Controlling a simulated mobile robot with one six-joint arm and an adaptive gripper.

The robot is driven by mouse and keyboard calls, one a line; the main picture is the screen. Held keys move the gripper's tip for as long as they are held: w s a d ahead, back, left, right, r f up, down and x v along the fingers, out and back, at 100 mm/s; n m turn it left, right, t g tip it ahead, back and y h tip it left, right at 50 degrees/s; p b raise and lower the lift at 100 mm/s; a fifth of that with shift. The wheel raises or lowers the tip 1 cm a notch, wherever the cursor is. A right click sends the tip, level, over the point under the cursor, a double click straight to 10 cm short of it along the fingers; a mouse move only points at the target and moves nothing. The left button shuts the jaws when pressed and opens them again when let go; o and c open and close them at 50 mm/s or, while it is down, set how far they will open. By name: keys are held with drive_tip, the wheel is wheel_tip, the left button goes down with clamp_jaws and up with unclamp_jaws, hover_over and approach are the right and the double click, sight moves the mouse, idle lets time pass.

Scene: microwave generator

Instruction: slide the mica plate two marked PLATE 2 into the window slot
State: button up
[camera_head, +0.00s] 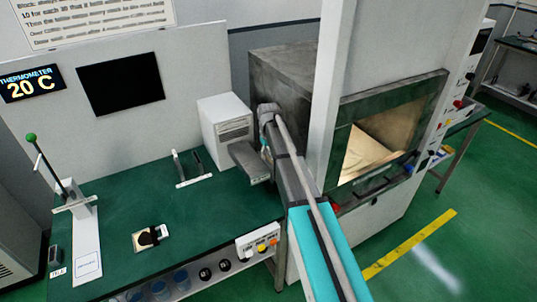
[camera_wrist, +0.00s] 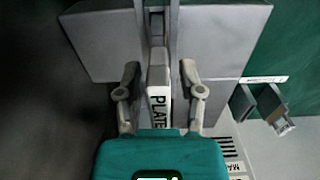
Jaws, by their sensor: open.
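In the wrist view, a narrow pale plate (camera_wrist: 159,108) with the black letters "PLATE" stands between my fingers. Its number is hidden behind my teal gripper body. My gripper (camera_wrist: 160,72) is open, with one finger on each side of the plate and a visible gap to it. Ahead of the fingertips is a grey block (camera_wrist: 100,45) with a narrow upright band down its middle; I cannot tell whether this is the window slot. In the head view my arm reaches toward a grey block (camera_head: 250,162) near the white box, and the plate cannot be made out.
A white box (camera_head: 226,130) and a large metal oven (camera_head: 275,75) stand near my arm. A white-based slotted stand (camera_head: 190,168), a green-knobbed lever (camera_head: 31,137) and a small card with a dark disc (camera_head: 147,238) are on the green bench (camera_head: 112,205). The bench middle is mostly clear.

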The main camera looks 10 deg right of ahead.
drive_tip(key=shift+r, duration=0.2)
wheel_tip(320, 180, up, 12)
drive_tip(key=p, duration=1.2)
drive_tip(key=shift+r+p, duration=0.25)
drive_tip(key=shift+p, duration=0.1)
drive_tip(key=shift+s+f, duration=0.15)
drive_tip(key=shift+s, duration=0.4)
drive_tip(key=shift+w, duration=0.15)
